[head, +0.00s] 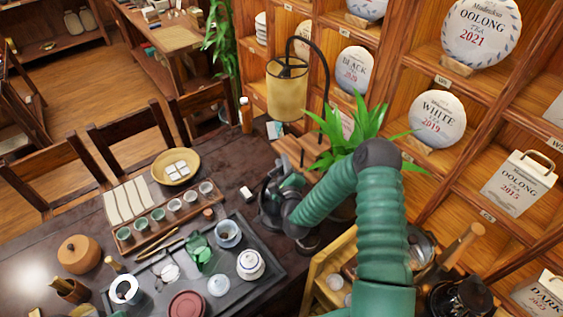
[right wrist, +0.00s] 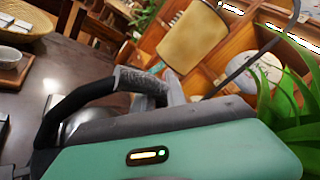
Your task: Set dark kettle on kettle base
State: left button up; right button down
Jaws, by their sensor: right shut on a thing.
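My right gripper (head: 272,203) reaches in over the right side of the dark table, beside the tea tray. It is shut on a dark object that looks like the dark kettle (head: 268,212). The fingers and arm cover much of it, so its outline and grip point are hard to tell. In the right wrist view the green gripper body fills the bottom, and a dark curved part (right wrist: 95,95) shows beyond it. I cannot single out the kettle base; a dark shape (head: 309,243) below the gripper is partly hidden. My left gripper is not in view.
A tea tray (head: 270,265) holds a white lidded pot (head: 250,264) and cups. A cup rack (head: 180,232) and a woven basket (head: 174,167) stand behind it. A lamp (head: 288,90) and a plant (head: 350,135) are close to my right arm. A wooden tray (head: 316,272) stands lower right.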

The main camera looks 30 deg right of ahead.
jog(key=f, duration=0.1)
jog(key=f+b, duration=0.2)
jog(key=shift+w+f, duration=0.3)
jog(key=shift+f, duration=0.35)
jog(key=shift+d, duration=0.1)
jog(key=shift+s+r, duration=0.1)
jog(key=shift+a+b, duration=0.2)
jog(key=shift+b, duration=0.15)
